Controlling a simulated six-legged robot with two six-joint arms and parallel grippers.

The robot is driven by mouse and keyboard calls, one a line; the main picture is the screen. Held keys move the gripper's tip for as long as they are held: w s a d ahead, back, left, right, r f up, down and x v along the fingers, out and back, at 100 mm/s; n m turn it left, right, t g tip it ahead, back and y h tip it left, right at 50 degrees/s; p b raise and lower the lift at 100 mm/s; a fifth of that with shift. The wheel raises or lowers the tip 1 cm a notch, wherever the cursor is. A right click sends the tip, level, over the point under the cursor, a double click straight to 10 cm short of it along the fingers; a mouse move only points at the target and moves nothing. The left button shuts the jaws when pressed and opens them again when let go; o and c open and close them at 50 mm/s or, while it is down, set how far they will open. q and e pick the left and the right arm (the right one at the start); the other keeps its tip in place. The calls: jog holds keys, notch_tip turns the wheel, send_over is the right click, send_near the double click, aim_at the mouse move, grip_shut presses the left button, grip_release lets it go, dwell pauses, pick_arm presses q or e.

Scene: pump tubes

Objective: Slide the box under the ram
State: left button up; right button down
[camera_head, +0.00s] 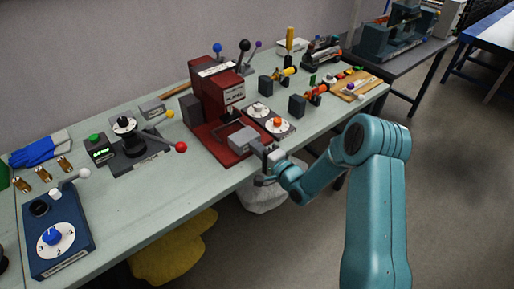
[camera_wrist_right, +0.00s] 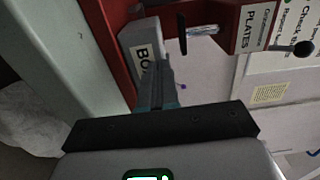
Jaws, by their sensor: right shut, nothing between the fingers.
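The box (camera_head: 243,141) is a small grey block on the front part of the red press's base (camera_head: 217,148). In the wrist view the box (camera_wrist_right: 137,37) shows a white label, partly hidden by my fingers. The red press (camera_head: 217,92) stands behind the box; its ram is hard to make out. My right gripper (camera_head: 270,158) is at the box's front right side, near the table edge. In the wrist view its fingers (camera_wrist_right: 160,78) are shut and overlap the box's face; I cannot tell if they touch it. My left gripper is not in view.
A black lever stand (camera_head: 133,138) with a red knob is left of the press. A plate with round dials (camera_head: 271,121) lies right of it. A blue dial box (camera_head: 57,235) is at the front left. The table's front edge runs beneath my right gripper.

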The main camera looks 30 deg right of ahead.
aim_at(238, 132)
jog(key=w+b, duration=0.1)
jog(key=w, duration=0.1)
jog(key=w+b, duration=0.1)
jog(key=w, duration=0.1)
jog(key=w+b, duration=0.2)
jog(key=w, duration=0.1)
jog(key=shift+a+f, duration=0.3)
jog(key=shift+a, duration=0.05)
jog(key=shift+w+r, duration=0.1)
jog(key=shift+w, duration=0.2)
jog(key=shift+w+r, duration=0.1)
jog(key=shift+r, duration=0.1)
